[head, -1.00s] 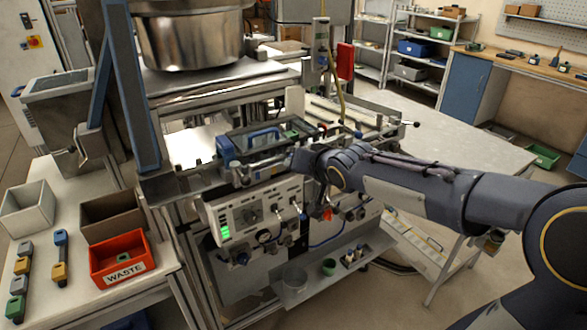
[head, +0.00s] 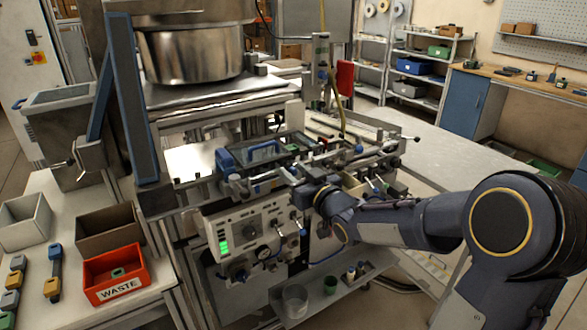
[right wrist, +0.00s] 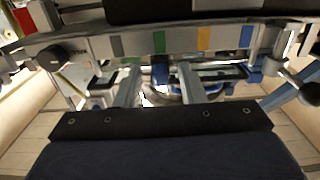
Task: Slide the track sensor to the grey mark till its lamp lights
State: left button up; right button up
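A pale rail with coloured marks runs across the top of the right wrist view; its grey mark (right wrist: 117,47) is at the left, followed by green (right wrist: 160,43), orange (right wrist: 204,38) and blue (right wrist: 246,37) marks. I cannot single out the track sensor or its lamp with certainty. A dark round knob (right wrist: 68,55) sits at the rail's left end. My right gripper (right wrist: 158,80) has its two fingers apart, below the rail in that view, with no held thing clear between them. In the head view my right gripper (head: 304,192) is at the machine's front, its fingertips unclear. My left gripper is out of view.
A control panel (head: 262,235) with a lit green display is below the rail. A blue-handled cover (head: 262,150) and a steel bowl (head: 190,50) stand above. A red waste bin (head: 116,275) is at the left. The pale table (head: 440,150) at the right is largely clear.

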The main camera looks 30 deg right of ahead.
jog(key=shift+w+a, duration=0.1)
jog(key=shift+w, duration=0.5)
grip_shut()
